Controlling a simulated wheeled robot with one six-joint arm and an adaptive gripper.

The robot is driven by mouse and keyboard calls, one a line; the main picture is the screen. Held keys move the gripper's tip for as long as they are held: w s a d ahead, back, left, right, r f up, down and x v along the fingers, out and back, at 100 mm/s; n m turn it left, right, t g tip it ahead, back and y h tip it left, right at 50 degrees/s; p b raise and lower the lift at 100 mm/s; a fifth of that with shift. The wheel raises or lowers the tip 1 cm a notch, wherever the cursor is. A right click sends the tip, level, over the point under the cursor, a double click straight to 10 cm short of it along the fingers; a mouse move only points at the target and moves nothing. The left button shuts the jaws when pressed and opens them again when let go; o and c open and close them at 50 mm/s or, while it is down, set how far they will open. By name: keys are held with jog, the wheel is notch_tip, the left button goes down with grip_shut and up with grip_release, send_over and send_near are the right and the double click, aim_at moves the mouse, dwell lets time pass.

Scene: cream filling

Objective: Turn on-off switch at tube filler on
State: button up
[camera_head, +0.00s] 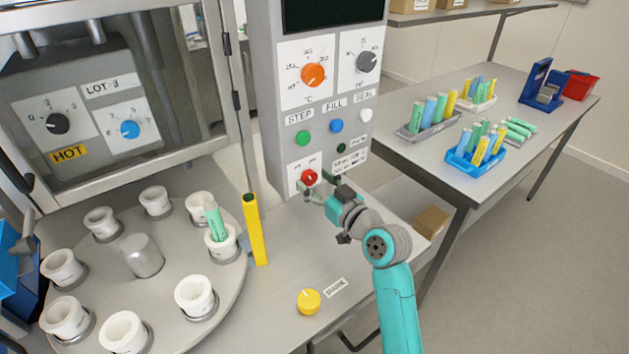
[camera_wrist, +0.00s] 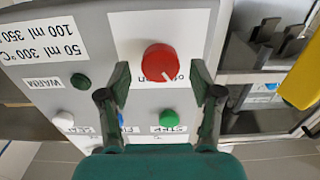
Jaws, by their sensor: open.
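The on-off switch is a red rotary knob (camera_head: 309,177) low on the grey control panel of the tube filler (camera_head: 265,100). In the wrist view, the red knob (camera_wrist: 160,62) is near the top middle, with a white mark on its lower right side and partly hidden lettering below it. My gripper (camera_head: 314,189) is open just in front of the knob. In the wrist view, the two fingertips of my gripper (camera_wrist: 160,70) stand on either side of the knob, with visible gaps. I cannot tell how far they are from the panel.
Green (camera_head: 303,138), blue (camera_head: 336,126) and white (camera_head: 366,115) buttons sit above the switch. A yellow upright post (camera_head: 255,230) and a round turntable (camera_head: 185,315) with white cups are to the left. A yellow knob (camera_head: 308,301) is on the tabletop in front.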

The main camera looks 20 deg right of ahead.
jog(key=shift+w+a, duration=0.15)
jog(key=shift+w, duration=0.15)
jog(key=c, duration=1.1)
jog(key=shift+m, duration=0.3)
jog(key=m, duration=1.1)
jog(key=shift+d+f, duration=0.1)
jog(key=shift+d, duration=0.1)
jog(key=shift+m, duration=0.3)
